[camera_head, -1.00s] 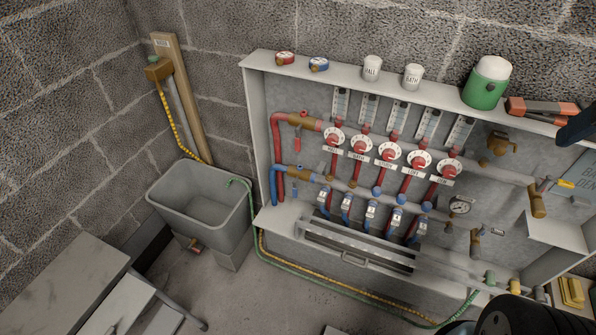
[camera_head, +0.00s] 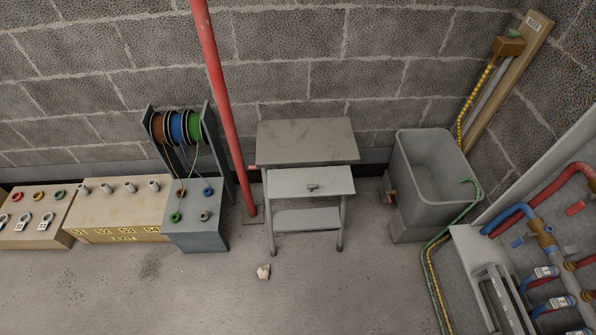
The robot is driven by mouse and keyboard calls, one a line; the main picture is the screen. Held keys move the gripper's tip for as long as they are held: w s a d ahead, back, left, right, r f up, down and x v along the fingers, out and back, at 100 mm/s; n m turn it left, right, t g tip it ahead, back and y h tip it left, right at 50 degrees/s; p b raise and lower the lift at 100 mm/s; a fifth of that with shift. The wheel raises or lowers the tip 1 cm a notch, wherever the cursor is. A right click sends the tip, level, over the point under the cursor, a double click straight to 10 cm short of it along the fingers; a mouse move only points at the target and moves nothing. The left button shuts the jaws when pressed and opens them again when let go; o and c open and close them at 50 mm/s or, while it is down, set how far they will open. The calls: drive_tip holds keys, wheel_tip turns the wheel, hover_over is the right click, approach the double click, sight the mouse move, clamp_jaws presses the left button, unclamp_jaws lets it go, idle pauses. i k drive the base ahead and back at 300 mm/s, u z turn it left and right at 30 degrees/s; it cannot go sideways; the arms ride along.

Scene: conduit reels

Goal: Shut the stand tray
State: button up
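A grey metal stand (camera_head: 330,142) with a flat worn top stands against the block wall, in the middle of the view. Below its top, facing me, is a lighter grey tray (camera_head: 290,184) with a small dark handle (camera_head: 311,187). From this angle I cannot tell for certain how far the tray sticks out from the stand. My gripper is not in view.
A grey sink (camera_head: 420,215) with hoses stands right of the stand. A red pole (camera_head: 222,100) and a rack of coloured wire reels (camera_head: 178,127) are to the left. A small pale scrap (camera_head: 263,271) lies on the otherwise clear floor in front.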

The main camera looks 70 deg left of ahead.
sight(300, 183)
drive_tip(key=z, duration=0.3)
drive_tip(key=i, duration=0.15)
drive_tip(key=u, duration=2.25)
drive_tip(key=k, duration=1)
drive_tip(key=u, duration=0.5)
drive_tip(key=i, duration=1.25)
